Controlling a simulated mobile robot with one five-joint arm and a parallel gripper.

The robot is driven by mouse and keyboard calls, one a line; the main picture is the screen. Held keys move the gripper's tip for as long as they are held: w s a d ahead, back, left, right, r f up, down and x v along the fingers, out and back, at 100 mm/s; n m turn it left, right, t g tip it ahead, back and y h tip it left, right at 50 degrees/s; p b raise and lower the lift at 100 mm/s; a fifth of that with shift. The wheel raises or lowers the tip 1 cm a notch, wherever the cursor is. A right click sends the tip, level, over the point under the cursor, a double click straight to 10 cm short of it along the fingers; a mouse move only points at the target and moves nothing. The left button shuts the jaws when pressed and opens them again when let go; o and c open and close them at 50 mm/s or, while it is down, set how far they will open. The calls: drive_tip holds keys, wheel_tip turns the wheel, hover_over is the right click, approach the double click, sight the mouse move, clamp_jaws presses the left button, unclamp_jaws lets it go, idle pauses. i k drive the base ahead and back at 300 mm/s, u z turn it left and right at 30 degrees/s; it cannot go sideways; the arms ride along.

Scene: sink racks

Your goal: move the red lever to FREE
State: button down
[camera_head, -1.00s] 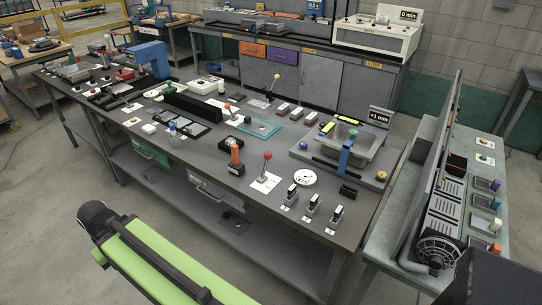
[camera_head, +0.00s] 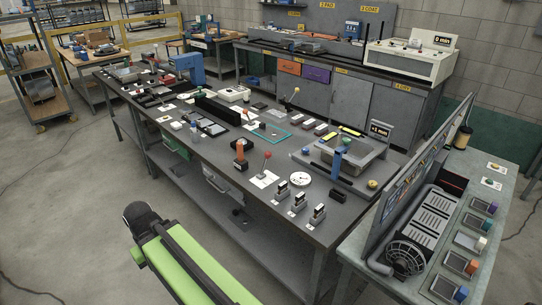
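The red lever (camera_head: 266,163) stands on the near part of the long dark workbench, a thin stalk with a red ball on top. It rises from a white card (camera_head: 263,180) whose markings are too small to read. The stalk looks nearly upright with a slight lean; which position it is set to I cannot tell. My green arm link (camera_head: 188,267) with a black joint comes in at the bottom, apart from the bench. My gripper is not visible.
Beside the lever stand an orange-topped dark block (camera_head: 240,153), a white round dial (camera_head: 299,179) and several small clamp-like units (camera_head: 298,198). A blue-handled fixture (camera_head: 338,160) is to the right. Another bench with a grey panel (camera_head: 418,185) stands at right. Floor at left is open.

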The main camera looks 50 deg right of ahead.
sight(268, 155)
drive_tip(key=z, duration=0.15)
drive_tip(key=i, duration=0.95)
drive_tip(key=u, duration=0.05)
